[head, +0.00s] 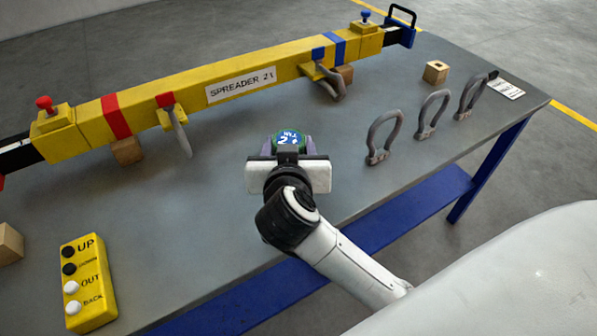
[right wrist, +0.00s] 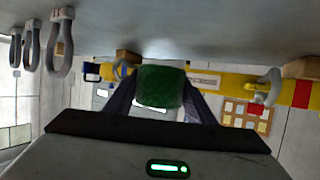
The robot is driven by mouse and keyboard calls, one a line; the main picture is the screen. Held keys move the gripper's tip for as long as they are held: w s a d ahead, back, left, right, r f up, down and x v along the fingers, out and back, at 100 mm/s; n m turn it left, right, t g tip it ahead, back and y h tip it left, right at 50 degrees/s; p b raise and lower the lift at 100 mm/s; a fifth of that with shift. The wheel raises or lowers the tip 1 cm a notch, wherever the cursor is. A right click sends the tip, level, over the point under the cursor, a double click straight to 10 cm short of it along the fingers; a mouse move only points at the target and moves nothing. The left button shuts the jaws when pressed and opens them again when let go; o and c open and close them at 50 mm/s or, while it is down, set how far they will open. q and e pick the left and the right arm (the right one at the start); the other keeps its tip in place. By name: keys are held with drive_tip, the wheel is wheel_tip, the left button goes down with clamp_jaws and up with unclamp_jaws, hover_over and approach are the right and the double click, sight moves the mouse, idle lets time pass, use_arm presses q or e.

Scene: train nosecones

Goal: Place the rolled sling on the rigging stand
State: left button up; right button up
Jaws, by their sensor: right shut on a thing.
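The rolled sling (head: 290,137) is green with a round blue label showing white lettering. My right gripper (head: 288,150) is shut on it, with a finger on either side. In the right wrist view the green sling (right wrist: 161,87) sits between the two dark fingers, and the grey tabletop shows close by. Whether the sling touches the top or hangs just above it I cannot tell. No stand is labelled; the grey-topped bench with blue legs (head: 220,215) lies under the sling and may be the rigging stand. My left gripper is not in view.
A yellow spreader beam (head: 190,85) rests on wooden blocks behind the gripper, with hanging hooks. Several grey shackles (head: 432,113) stand to the right. A wooden block (head: 435,72) is behind them. A yellow button pendant (head: 88,283) lies at front left. Bare top lies left of the gripper.

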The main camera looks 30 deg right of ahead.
wheel_tip(320, 180, down, 5)
drive_tip(key=shift+f+b, duration=0.1)
drive_tip(key=shift+b, duration=0.6)
drive_tip(key=shift+w+f, duration=0.1)
drive_tip(key=shift+f, duration=0.45)
wheel_tip(320, 180, down, 3)
drive_tip(key=shift+f+b, duration=0.15)
drive_tip(key=shift+b, duration=0.45)
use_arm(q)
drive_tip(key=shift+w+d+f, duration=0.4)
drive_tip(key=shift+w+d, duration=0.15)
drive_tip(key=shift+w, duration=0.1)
use_arm(e)
drive_tip(key=shift+f, duration=0.1)
drive_tip(key=shift+f, duration=0.1)
drive_tip(key=o, duration=1.1)
drive_tip(key=shift+o, duration=0.5)
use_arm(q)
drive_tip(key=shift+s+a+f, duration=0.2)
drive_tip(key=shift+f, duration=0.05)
